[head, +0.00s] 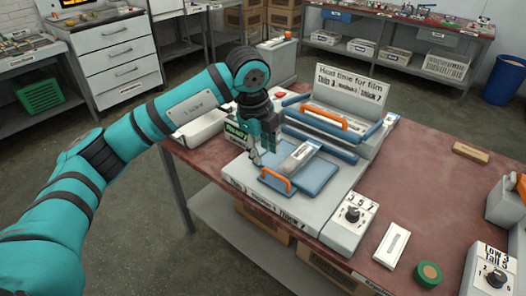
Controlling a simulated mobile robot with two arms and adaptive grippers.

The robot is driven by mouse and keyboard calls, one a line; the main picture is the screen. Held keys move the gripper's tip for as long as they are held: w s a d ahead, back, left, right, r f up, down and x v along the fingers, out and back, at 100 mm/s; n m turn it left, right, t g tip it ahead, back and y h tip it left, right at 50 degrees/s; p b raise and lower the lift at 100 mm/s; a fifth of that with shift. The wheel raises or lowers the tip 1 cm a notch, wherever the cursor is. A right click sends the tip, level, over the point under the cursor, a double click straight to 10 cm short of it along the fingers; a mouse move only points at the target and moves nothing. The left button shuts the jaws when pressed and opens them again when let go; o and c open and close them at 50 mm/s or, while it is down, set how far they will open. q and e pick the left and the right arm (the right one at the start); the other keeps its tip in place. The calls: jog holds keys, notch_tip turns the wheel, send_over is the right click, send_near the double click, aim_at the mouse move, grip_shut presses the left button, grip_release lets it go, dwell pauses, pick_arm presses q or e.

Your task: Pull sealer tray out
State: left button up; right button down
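The sealer (345,140) is a pale grey machine on the red-brown table, with a raised lid carrying an orange handle (322,117) and a "Heat time for film" sign (350,88). Its blue tray (318,178) lies flat at the front, with an orange handle (276,180) on its near edge. A clear-topped pack (299,157) lies on the tray. My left gripper (257,158) points down over the tray's left side, just behind the tray handle and apart from it. Its finger opening is too small to tell. My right gripper is out of view.
A wooden block (470,152) lies farther back. The table's middle right is clear.

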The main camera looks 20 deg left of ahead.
aim_at(278, 175)
pick_arm(q)
jog(key=shift+w+d+r+b, duration=1.05)
jog(key=shift+r+b, duration=0.9)
jog(key=shift+b, duration=0.8)
jog(key=w+f, duration=0.1)
jog(key=f, duration=0.4)
jog(key=w+f, duration=0.1)
jog(key=f, duration=0.4)
jog(key=w+f+p, duration=0.1)
jog(key=f, duration=0.4)
jog(key=shift+d+f, duration=0.3)
jog(key=shift+d, duration=0.05)
grip_shut()
